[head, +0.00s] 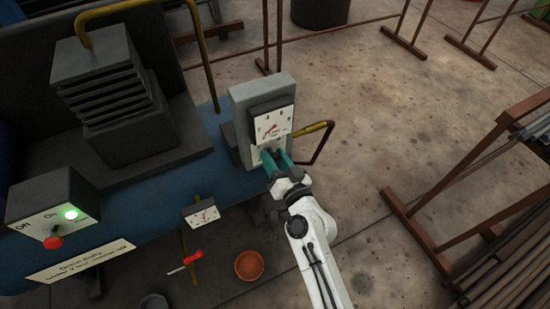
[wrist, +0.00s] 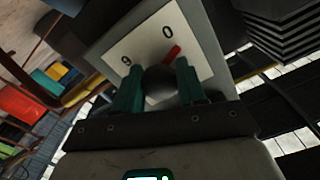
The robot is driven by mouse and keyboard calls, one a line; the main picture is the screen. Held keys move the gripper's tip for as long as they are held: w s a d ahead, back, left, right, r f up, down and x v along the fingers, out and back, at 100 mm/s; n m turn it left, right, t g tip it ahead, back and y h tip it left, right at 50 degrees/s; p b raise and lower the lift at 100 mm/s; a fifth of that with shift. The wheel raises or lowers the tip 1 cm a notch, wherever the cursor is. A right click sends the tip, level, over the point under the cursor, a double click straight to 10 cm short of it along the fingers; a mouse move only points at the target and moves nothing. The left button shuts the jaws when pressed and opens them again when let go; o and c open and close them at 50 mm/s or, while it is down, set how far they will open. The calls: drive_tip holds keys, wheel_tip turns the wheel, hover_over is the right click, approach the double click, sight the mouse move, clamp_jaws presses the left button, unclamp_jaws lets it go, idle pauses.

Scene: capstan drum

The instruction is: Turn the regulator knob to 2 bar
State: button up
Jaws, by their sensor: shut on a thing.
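The regulator is a grey upright panel (head: 244,98) with a white gauge (head: 277,122) on its upper part. The gauge has a red needle; its numbers are too small to read surely. My gripper (head: 277,159), with teal fingers, is at the lower dial of the panel. In the wrist view my gripper (wrist: 160,88) is shut on the dark round knob (wrist: 160,80), one finger on each side. Behind the knob is a white dial plate (wrist: 134,48) marked 0 and what looks like 6 or 9. A red pointer (wrist: 171,53) on the knob points near the 0. The knob is hidden in the head view.
A switch box (head: 52,205) with a lit green lamp and a red knob stands at left. A small gauge (head: 201,213), a red-handled valve (head: 186,262) and an orange bowl (head: 249,265) are below. A yellow pipe (head: 314,128) juts right of the panel. Brown racks (head: 420,235) stand at right.

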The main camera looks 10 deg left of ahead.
drive_tip(key=m, duration=0.6)
drive_tip(key=m+p, duration=0.1)
drive_tip(key=m, duration=0.5)
drive_tip(key=shift+m, duration=0.4)
idle(0.3)
drive_tip(key=o, duration=1)
drive_tip(key=shift+o, duration=0.2)
drive_tip(key=v, duration=1.1)
drive_tip(key=shift+b, duration=0.3)
drive_tip(key=shift+w, duration=0.15)
